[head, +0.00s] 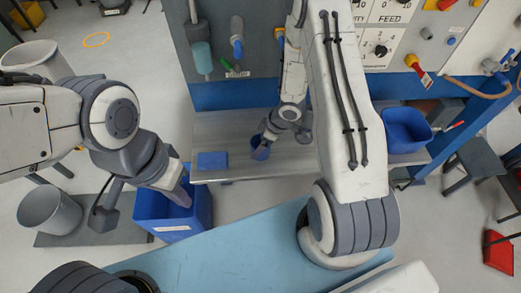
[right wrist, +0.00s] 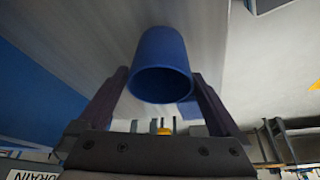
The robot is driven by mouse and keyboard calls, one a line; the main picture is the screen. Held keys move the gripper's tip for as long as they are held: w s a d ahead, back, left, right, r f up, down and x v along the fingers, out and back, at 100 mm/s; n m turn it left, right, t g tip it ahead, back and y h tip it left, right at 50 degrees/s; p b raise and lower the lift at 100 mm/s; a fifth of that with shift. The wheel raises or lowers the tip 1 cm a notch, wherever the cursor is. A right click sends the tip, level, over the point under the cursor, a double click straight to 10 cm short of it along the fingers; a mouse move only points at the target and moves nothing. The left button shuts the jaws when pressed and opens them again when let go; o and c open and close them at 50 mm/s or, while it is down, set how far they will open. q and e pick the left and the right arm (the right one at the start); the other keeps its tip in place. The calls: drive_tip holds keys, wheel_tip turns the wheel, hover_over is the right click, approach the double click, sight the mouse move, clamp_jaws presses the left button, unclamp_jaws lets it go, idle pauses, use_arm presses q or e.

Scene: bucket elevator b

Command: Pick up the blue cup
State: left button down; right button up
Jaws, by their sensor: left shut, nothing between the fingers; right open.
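The blue cup (head: 261,152) stands on the grey metal bench in the head view. In the right wrist view the cup (right wrist: 162,60) shows large, its round dark mouth toward the camera. My right gripper (head: 270,143) is at the cup. In the right wrist view its two dark fingers (right wrist: 160,95) are apart, one on each side of the cup. Whether either finger touches the cup cannot be told. My left gripper (head: 184,201) is shut and empty, pointing down over the blue bin at the left of the bench.
The metal bench (head: 228,128) holds a flat blue block (head: 212,160) left of the cup and a blue tub (head: 405,128) at right. The blue bin (head: 148,207) and a grey bucket (head: 48,211) stand on the floor. A control panel rises behind the bench.

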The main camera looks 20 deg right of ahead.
drive_tip(key=shift+x, duration=1.35)
drive_tip(key=c, duration=1.1)
drive_tip(key=shift+r, duration=0.15)
